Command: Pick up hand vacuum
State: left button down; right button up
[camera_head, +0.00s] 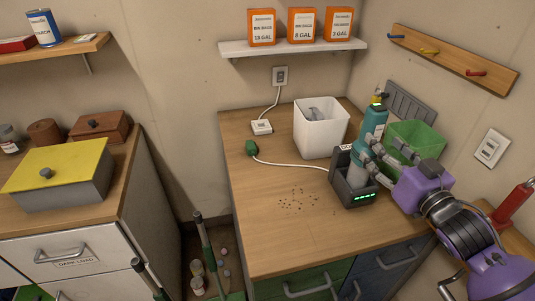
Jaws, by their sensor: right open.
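The hand vacuum (374,122) appears to be the upright teal body with a dark and yellow top and a paler lower part. It stands in a dark charging dock (353,194) with green lights, on the right of the wooden counter. The fingers hide part of the vacuum. My left gripper is not in view.
A white bin (320,133) stands behind the dock, and a green bin (414,142) stands behind my right gripper. A white cord (292,164) runs across the counter to the dock. Dark crumbs (298,200) lie in front. The counter's left front is clear.

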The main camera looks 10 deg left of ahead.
aim_at(377, 136)
jog(key=x, duration=0.6)
jog(key=shift+d+r+p, duration=0.1)
jog(key=shift+r+p, duration=0.2)
jog(key=shift+p, duration=0.05)
jog(key=shift+w+a+f, duration=0.15)
jog(key=shift+w+a, duration=0.1)
jog(key=shift+w, duration=0.2)
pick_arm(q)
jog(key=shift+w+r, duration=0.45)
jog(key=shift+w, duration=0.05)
pick_arm(e)
jog(key=shift+d, duration=0.1)
jog(key=c, duration=1)
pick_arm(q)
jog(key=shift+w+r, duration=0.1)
pick_arm(e)
jog(key=shift+c, duration=1.2)
